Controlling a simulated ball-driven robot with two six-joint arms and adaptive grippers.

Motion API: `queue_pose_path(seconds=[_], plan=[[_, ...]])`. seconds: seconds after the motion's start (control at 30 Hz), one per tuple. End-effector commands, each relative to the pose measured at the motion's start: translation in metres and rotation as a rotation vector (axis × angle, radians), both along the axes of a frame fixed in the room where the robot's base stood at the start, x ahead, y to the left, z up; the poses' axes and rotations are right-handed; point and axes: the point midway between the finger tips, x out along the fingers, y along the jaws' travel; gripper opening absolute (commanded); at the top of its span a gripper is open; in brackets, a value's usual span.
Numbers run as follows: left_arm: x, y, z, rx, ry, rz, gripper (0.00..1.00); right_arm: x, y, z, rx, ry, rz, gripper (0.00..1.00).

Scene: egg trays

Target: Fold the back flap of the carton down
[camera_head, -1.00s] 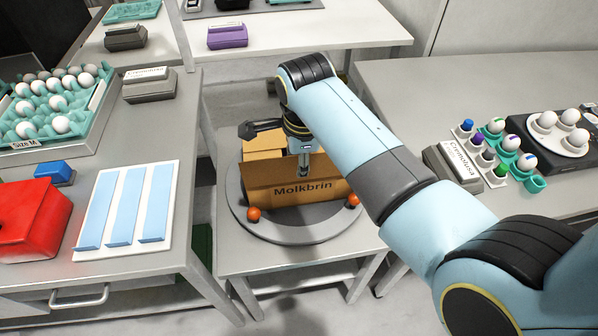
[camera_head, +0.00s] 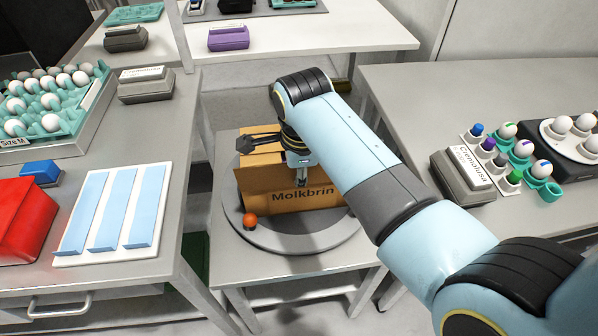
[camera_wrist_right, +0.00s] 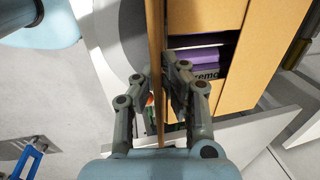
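The carton (camera_head: 262,188) is brown cardboard marked "Molkbrin" and stands on a round grey turntable (camera_head: 238,228). Its near panel is upright; an open flap (camera_head: 262,145) shows behind the wrist. In the wrist view a thin upright cardboard panel (camera_wrist_right: 155,30) runs edge-on between the fingers of my right gripper (camera_wrist_right: 158,72). The fingertips lie against its two faces, seemingly pinching it. In the head view the right gripper (camera_head: 301,178) reaches down at the near panel; my arm hides the carton's right end. Which flap is pinched is unclear. My left gripper is not in view.
An orange ball (camera_head: 250,220) sits on the turntable's near left. Tables with egg trays, small boxes and a red object (camera_head: 22,222) flank it left and right.

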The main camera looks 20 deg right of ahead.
Motion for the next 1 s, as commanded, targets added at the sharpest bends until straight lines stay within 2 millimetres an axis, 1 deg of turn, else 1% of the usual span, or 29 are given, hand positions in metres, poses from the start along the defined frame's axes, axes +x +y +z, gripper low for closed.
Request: queue_pose_path(seconds=[0.67, 1.0], plan=[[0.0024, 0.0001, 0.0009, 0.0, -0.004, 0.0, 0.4, 0.0009, -0.0004, 0.0007, 0.002, 0.008, 0.0, 0.0], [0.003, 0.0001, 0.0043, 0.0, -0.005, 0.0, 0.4, 0.0034, -0.0011, 0.0019, 0.012, 0.044, 0.0, 0.0]])
